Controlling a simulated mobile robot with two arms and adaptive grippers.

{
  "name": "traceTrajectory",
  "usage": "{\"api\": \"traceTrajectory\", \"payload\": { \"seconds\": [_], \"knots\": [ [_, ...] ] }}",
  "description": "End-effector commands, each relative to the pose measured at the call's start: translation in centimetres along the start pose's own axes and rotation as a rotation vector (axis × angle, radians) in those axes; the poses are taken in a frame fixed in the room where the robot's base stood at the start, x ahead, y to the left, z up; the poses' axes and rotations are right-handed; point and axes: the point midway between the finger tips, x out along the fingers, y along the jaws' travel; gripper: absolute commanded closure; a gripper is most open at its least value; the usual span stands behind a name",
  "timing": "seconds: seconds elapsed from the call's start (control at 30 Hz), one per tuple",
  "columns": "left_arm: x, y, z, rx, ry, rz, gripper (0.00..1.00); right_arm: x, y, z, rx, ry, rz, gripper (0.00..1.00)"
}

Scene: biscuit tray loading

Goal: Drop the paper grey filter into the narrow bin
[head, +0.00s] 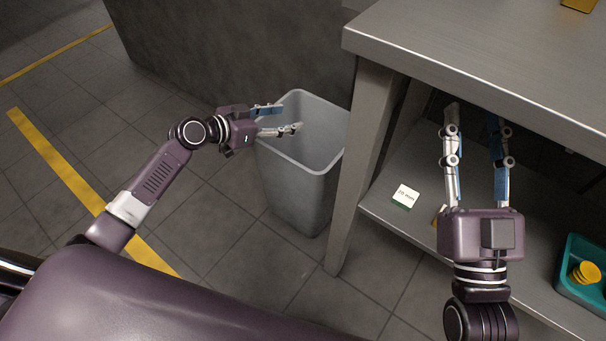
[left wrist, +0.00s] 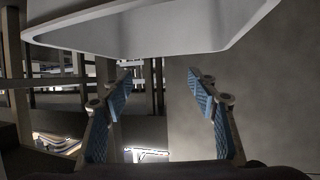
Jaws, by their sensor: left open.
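The narrow bin (head: 300,190) is a tall grey open-topped container standing on the floor, left of the metal table. My left gripper (head: 289,118) reaches over the bin's left rim with its fingers apart. Nothing shows between them. In the left wrist view the fingers (left wrist: 160,82) are also spread and empty, with the pale bin rim (left wrist: 150,40) across the top. I see no grey paper filter in either view; the bottom of the bin is hidden. My right gripper (head: 472,112) has its fingers apart and empty, by the table's lower shelf.
The metal table (head: 450,50) stands to the right, its leg (head: 352,170) close beside the bin. On its lower shelf are a white-and-green labelled block (head: 405,196) and a teal tray (head: 570,285) with yellow discs (head: 585,272). Floor left of the bin is clear.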

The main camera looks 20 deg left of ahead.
Motion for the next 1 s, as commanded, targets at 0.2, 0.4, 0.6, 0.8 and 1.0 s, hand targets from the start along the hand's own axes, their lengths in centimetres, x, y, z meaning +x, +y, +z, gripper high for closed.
{"api": "traceTrajectory", "payload": {
  "seconds": [0.2, 0.4, 0.6, 0.8, 1.0],
  "knots": [
    [-3.0, -0.1, 0.2, 0.004, -0.004, -0.001, 0.46, 0.0, 0.0, 0.0, 0.000, 0.000, 0.000, 0.64],
    [-7.2, 0.0, 0.3, 0.001, -0.005, -0.001, 0.46, 0.0, 0.0, 0.0, 0.000, -0.001, 0.000, 0.64],
    [-10.3, 0.0, 0.1, 0.001, -0.002, -0.001, 0.46, 0.0, 0.0, 0.0, 0.000, -0.001, -0.001, 0.64],
    [-11.7, 0.0, 0.0, 0.000, 0.000, 0.000, 0.46, 0.0, 0.0, 0.0, 0.000, -0.001, -0.001, 0.64],
    [-11.9, 0.0, 0.0, 0.000, 0.001, 0.000, 0.46, 0.0, 0.0, 0.1, 0.000, -0.001, 0.000, 0.64]
  ]
}}
